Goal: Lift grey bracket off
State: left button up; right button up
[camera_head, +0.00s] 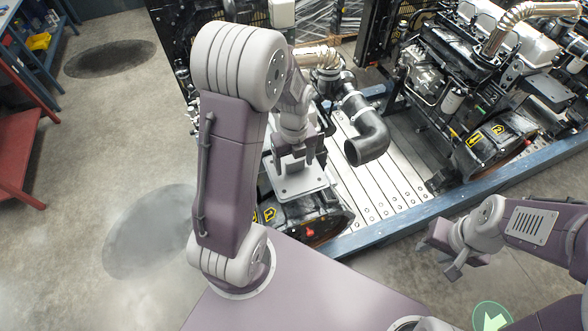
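The grey bracket (302,186) is a light grey plate with small holes near its corners. It shows above the flywheel end of the near engine (318,222), low in the middle of the head view. My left gripper (297,160) points down at the bracket, with its fingers over the middle of the plate. The fingers overlap the bracket's middle part, so I cannot tell whether they are closed on it. My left arm hides much of the engine. My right gripper (445,256) is open and empty at the right, away from the bracket.
A black elbow pipe (367,137) stands close to the right of my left gripper. A second engine (470,80) is at the upper right. A blue frame rail (400,222) runs in front of the slatted deck (385,185). Open floor (95,150) lies at the left.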

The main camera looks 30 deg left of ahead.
aim_at(295, 163)
pick_arm(q)
jog(key=shift+w+d+f, duration=0.1)
jog(key=shift+w+f, duration=0.05)
jog(key=shift+w, duration=0.25)
grip_shut()
jog(key=shift+s, duration=0.1)
pick_arm(e)
jog(key=shift+w+f, duration=0.1)
jog(key=shift+w, duration=0.25)
